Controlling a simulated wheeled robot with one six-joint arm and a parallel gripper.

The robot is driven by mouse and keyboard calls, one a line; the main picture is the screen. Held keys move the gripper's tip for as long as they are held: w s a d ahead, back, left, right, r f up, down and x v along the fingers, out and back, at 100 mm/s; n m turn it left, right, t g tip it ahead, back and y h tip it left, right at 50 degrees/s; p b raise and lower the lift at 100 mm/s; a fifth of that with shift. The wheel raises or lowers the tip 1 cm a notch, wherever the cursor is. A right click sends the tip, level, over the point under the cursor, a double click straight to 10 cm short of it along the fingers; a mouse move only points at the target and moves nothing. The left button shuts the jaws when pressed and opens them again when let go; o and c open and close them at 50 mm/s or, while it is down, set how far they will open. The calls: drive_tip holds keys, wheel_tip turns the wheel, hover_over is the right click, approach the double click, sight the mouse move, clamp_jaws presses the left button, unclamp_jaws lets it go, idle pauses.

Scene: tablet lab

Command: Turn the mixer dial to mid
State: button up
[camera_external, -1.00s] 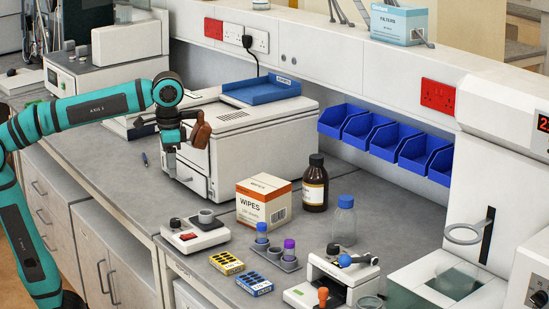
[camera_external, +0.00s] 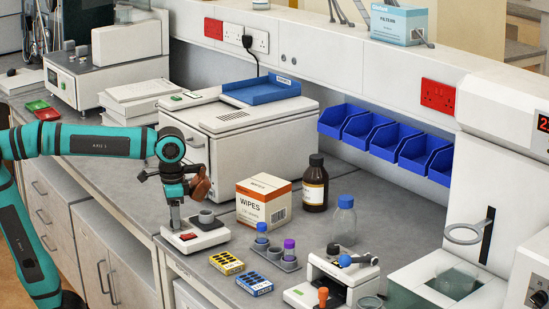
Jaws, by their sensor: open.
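The small white mixer (camera_external: 209,237) stands near the front edge of the bench, left of the wipes box. It has a grey cup (camera_external: 206,216) on top and a red patch on its front. My gripper (camera_external: 175,226) points down over the mixer's left side, left of the cup. It is open, with its fingertips low at the place of the dark dial. The dial is hidden behind the fingers, so its setting cannot be read. I cannot tell whether the fingers touch it.
A wipes box (camera_external: 264,201), a brown bottle (camera_external: 314,185) and a tube rack (camera_external: 289,264) stand to the right. Yellow (camera_external: 227,263) and blue (camera_external: 254,284) packs lie in front. A large white machine (camera_external: 240,140) stands behind my gripper. The bench is clear left of the mixer.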

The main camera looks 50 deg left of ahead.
drive_tip(key=shift+f, duration=0.3)
drive_tip(key=c, duration=1)
drive_tip(key=m, duration=0.5)
drive_tip(key=shift+r+m, duration=0.1)
drive_tip(key=shift+m, duration=2.2)
